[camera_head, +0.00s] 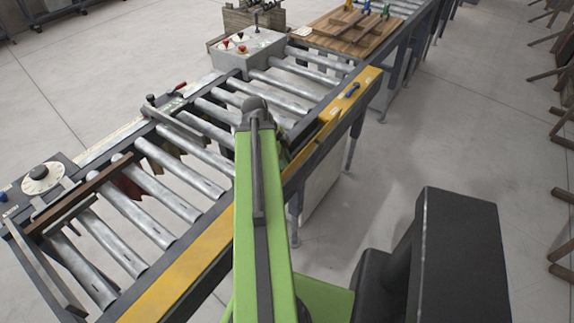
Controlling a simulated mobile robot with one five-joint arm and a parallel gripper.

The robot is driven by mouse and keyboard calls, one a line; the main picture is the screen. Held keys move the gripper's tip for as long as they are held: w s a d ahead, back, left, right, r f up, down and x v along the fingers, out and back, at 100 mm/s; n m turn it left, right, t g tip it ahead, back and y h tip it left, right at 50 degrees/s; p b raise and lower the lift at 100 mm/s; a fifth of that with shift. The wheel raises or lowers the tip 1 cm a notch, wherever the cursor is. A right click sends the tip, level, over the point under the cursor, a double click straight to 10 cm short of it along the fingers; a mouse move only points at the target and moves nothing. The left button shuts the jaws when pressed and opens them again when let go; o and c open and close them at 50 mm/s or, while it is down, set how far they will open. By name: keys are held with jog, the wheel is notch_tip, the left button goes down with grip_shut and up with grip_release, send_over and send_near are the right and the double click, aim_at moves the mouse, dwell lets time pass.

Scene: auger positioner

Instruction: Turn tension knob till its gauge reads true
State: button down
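A round white dial with a dark centre knob (42,177) sits on a dark plate at the far left end of the roller conveyor. Its markings are too small to read. I cannot tell from labels which of these is the tension knob, and no gauge reading is legible. My green arm reaches up the middle of the picture over the near rail. My gripper is hidden behind the arm's grey end joint, so its fingers do not show.
The roller conveyor (165,187) runs from lower left to upper right, with a yellow near rail (180,285). A grey control box (248,52) with red and black controls stands across it. A wooden frame (350,33) lies beyond. Open floor (470,130) is at right.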

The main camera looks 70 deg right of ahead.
dwell(0.4)
jog(key=c, duration=1.1)
grip_release()
jog(key=shift+c, duration=0.2)
jog(key=p+v, duration=0.7)
jog(key=v, duration=0.1)
